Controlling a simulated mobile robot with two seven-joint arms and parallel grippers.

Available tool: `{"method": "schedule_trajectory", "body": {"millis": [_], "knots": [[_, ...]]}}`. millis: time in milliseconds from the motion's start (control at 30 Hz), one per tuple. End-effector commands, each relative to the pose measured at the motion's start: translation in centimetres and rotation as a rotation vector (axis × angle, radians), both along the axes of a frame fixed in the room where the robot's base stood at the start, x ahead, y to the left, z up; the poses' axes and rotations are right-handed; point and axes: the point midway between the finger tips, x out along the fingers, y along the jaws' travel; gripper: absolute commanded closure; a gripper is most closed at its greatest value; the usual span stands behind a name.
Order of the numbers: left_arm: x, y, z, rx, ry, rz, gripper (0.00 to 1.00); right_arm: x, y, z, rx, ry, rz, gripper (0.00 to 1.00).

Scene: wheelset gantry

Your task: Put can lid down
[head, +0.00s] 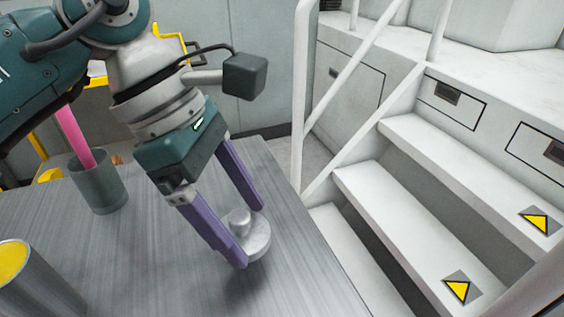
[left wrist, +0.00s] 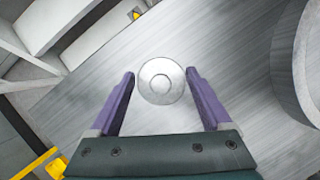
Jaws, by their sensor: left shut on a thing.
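The can lid (head: 260,243) is a round silver disc with a small knob on top. My left gripper (head: 249,236) points down, with its two purple fingers on either side of the lid, shut on it. The lid is at or just above the grey table (head: 150,255) near its right edge; I cannot tell whether it touches the surface. In the left wrist view the lid (left wrist: 160,82) sits between the fingertips, knob facing the camera. An open metal can (head: 40,288) with yellow inside stands at the lower left, partly cut off. My right gripper is not in view.
A grey cup (head: 100,190) holding a pink stick stands at the table's back left. White stairs (head: 400,210) with yellow warning signs and a white handrail (head: 302,90) rise beyond the table's right edge. The table between can and lid is clear.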

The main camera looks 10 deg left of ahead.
Motion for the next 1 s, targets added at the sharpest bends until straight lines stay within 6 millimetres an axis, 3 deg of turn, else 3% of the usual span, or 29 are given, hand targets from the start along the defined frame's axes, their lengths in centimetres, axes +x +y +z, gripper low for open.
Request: {"method": "schedule_trajectory", "body": {"millis": [333,733,767,900,1000], "knots": [[-0.1,0.0,-4.5,0.0,0.002,0.0,0.67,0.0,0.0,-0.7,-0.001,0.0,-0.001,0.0],[0.0,0.0,-5.1,0.002,-0.001,-0.002,0.67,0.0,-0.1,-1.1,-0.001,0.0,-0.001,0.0],[0.0,0.0,-4.9,0.001,-0.001,-0.002,0.15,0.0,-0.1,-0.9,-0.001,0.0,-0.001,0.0],[0.0,0.0,-4.9,0.001,0.0,-0.001,0.0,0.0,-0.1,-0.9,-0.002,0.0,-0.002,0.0],[0.0,0.0,-4.9,0.0,0.0,-0.001,0.0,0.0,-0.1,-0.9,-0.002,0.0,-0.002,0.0]]}}
